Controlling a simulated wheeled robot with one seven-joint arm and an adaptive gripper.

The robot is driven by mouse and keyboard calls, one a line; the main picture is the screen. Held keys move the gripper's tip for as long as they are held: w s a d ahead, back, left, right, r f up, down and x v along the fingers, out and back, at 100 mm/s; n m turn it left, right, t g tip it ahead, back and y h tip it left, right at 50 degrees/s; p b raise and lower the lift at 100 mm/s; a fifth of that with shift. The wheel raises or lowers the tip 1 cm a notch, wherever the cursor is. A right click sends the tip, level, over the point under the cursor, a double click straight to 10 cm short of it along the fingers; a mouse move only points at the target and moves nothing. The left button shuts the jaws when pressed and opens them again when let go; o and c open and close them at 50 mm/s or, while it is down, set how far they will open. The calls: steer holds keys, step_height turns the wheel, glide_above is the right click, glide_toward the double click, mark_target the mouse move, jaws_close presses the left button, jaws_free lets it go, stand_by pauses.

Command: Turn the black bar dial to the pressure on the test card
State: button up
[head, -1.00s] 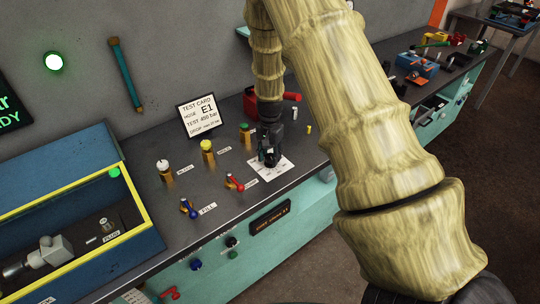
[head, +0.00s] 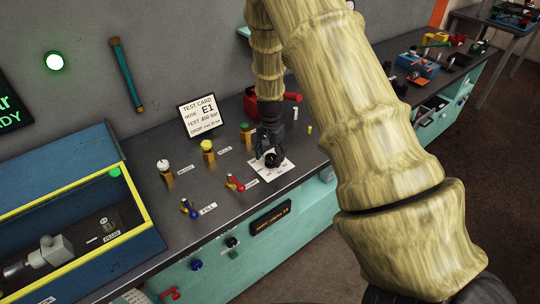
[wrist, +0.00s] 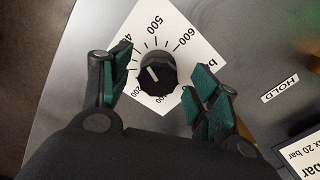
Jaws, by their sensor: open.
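The black bar dial (wrist: 157,75) is a ribbed round knob with a white pointer mark, on a white scale plate (wrist: 196,48). In the wrist view the mark points to the upper left; I cannot read its exact value. The 500 and 600 marks show beyond the knob. My gripper (wrist: 160,82) is open, with a green-padded finger on each side of the knob and gaps between. In the head view my gripper (head: 269,140) is above the dial (head: 271,160). The test card (head: 201,116) reads hose E1, test 450 bar.
Left of the dial stand a red-handled valve (head: 235,183), a blue-handled valve (head: 189,208), and posts with a yellow cap (head: 208,149) and a white cap (head: 163,165). A red object (head: 291,97) lies behind my gripper. A yellow-edged blue box (head: 128,176) stands at left.

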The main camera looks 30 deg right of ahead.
mark_target(270, 157)
step_height(270, 157, up, 12)
stand_by(0.6)
stand_by(0.4)
